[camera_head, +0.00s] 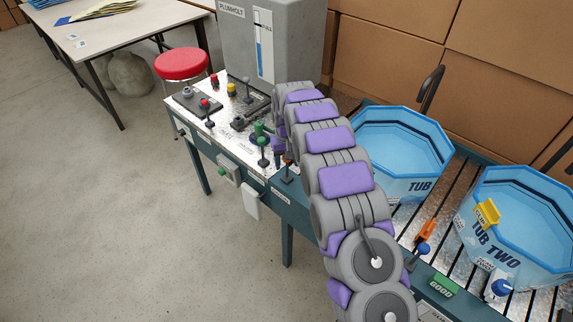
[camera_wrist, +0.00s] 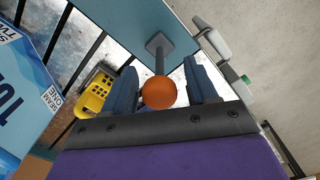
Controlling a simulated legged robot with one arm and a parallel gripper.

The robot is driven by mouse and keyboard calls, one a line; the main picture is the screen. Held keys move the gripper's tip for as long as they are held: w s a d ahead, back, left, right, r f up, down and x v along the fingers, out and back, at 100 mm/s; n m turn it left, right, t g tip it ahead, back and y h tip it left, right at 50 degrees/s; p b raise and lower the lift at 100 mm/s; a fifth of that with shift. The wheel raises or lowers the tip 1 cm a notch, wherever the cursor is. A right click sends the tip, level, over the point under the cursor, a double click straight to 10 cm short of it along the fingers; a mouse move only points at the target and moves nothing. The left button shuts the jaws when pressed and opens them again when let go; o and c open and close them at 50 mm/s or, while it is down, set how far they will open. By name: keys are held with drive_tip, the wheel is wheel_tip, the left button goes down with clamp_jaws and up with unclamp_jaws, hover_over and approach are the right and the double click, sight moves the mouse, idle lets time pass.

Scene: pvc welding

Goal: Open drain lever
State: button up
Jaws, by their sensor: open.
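A lever with an orange ball knob (camera_wrist: 159,92) and a grey stem stands on a teal rail (camera_wrist: 125,25) in the wrist view. It also shows in the head view as a brownish-orange knob (camera_head: 288,158) at the bench's front edge. I cannot read a label naming it as the drain lever. My gripper (camera_wrist: 160,68) is open, with one dark blue finger on each side of the knob and stem. Gaps show between the fingers and the stem; the knob's contact with the palm cannot be told. In the head view my arm mostly hides the gripper.
A green-knobbed lever (camera_head: 262,142) stands close by on the bench. The blue tub one (camera_head: 397,187) and tub two (camera_head: 535,265) sit on slats at right. A yellow slotted piece (camera_wrist: 95,95) lies left of the fingers. Open floor (camera_head: 110,200) is at left.

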drive_tip(key=shift+f, duration=0.45)
drive_tip(key=shift+a, duration=0.1)
drive_tip(key=shift+c, duration=0.7)
clamp_jaws()
